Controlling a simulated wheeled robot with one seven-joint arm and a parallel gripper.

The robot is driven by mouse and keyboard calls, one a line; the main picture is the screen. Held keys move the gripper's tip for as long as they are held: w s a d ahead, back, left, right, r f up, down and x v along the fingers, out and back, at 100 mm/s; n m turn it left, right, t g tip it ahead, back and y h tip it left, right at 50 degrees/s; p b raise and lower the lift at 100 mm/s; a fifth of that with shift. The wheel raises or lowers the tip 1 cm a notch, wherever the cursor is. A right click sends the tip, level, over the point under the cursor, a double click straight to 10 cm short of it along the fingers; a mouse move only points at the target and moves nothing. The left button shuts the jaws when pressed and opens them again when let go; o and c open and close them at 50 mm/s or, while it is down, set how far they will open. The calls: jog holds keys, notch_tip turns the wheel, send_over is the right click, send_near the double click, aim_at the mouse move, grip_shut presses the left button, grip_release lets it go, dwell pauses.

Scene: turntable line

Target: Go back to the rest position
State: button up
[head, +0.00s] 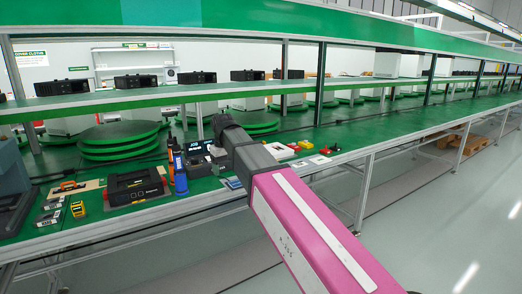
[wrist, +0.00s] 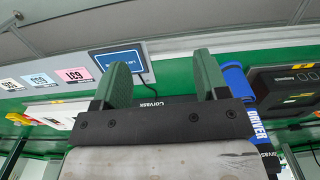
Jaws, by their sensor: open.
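My gripper (wrist: 160,62) shows in the wrist view as two green fingers spread apart, with nothing between them. In the head view my pink and grey arm reaches over the green bench (head: 200,198), and its dark end hides the fingers. Beyond the fingers, the wrist view shows a screen with a blue face (wrist: 122,62), apart from them as far as I can tell. A blue driver holder (wrist: 235,80) is to the right of the fingers.
A black toolbox (head: 135,188), a blue bottle-like item (head: 180,175) and a yellow meter (head: 78,209) stand on the bench. Stacked green turntables (head: 118,141) are behind. A shelf (head: 140,100) with black units runs above.

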jog(key=s+d+f+m, duration=0.2)
jog(key=s+d+f, duration=0.2)
jog(key=d+f, duration=0.7)
jog(key=s+d+f+m, duration=0.2)
jog(key=s+d+f, duration=0.2)
jog(key=d+f, duration=0.7)
jog(key=s+d+f+m, duration=0.2)
jog(key=s+d+f, duration=0.2)
jog(key=d+f, duration=0.6)
jog(key=shift+d+f+m, duration=0.3)
jog(key=shift+d+f, duration=0.1)
jog(key=shift+f, duration=0.25)
